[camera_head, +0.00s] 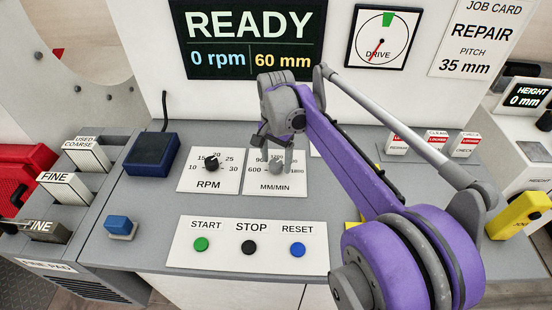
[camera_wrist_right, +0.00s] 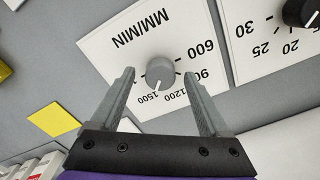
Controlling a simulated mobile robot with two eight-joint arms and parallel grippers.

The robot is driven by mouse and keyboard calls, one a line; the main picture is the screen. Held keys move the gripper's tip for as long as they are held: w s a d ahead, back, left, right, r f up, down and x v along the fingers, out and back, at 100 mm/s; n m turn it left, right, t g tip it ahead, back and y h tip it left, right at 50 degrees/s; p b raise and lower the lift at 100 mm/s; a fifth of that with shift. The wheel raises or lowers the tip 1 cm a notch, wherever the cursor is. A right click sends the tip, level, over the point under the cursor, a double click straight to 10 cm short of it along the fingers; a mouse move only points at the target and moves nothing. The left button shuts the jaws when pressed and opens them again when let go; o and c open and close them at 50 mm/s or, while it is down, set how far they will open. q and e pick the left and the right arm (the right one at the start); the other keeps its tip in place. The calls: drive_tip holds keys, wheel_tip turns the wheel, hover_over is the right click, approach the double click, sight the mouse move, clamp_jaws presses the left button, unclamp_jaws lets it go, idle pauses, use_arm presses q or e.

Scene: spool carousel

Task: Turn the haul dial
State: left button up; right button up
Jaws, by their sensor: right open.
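The haul dial is a grey round knob (camera_head: 276,166) on the white MM/MIN plate (camera_head: 272,186) of the grey console. My right gripper (camera_wrist_right: 159,73) is open around the knob, with a gap showing on both sides. In the head view my right gripper (camera_head: 274,142) covers the upper part of the plate. One finger hides part of the scale in the wrist view. My left gripper is not in view.
The black RPM knob (camera_head: 211,162) stands on its plate left of the MM/MIN plate. The START, STOP and RESET buttons (camera_head: 250,247) lie in front. A dark blue box (camera_head: 152,153) sits farther left. The screen (camera_head: 250,38) reads READY, 0 rpm, 60 mm.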

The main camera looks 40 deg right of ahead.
clamp_jaws()
idle(0.3)
drive_tip(key=n+p, duration=0.1)
drive_tip(key=n, duration=0.7)
drive_tip(key=shift+n, duration=0.3)
idle(0.6)
unclamp_jaws()
